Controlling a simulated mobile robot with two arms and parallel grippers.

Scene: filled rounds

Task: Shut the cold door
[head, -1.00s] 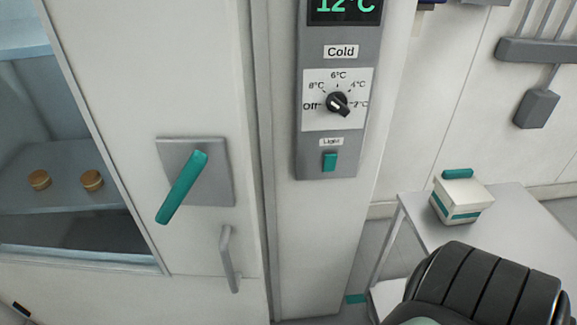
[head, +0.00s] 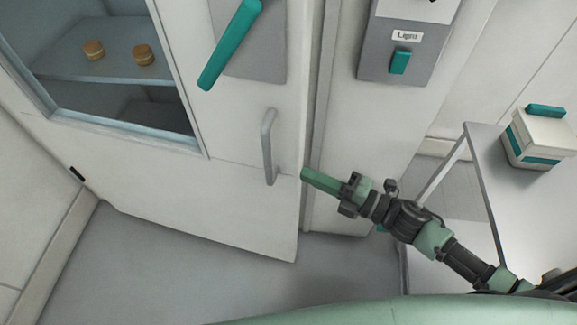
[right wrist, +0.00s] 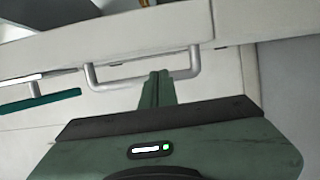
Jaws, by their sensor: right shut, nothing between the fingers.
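The cold door (head: 190,190) is white with a window, and it stands slightly ajar. Its lower free corner juts out over the floor, in front of the frame. A teal lever (head: 230,45) sits on a grey plate on it. Below is a grey pull handle (head: 268,147), also in the right wrist view (right wrist: 140,69). My right gripper (head: 306,175) is shut and empty, just right of the handle and by the door's free edge. In the right wrist view its fingertips (right wrist: 158,74) overlap the handle bar; I cannot tell whether they touch. My left gripper is out of view.
A grey control panel (head: 377,55) with a teal light switch (head: 400,61) is on the wall right of the door. A white table (head: 480,150) with a white and teal box (head: 545,135) stands at the right. The floor (head: 200,270) before the door is clear.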

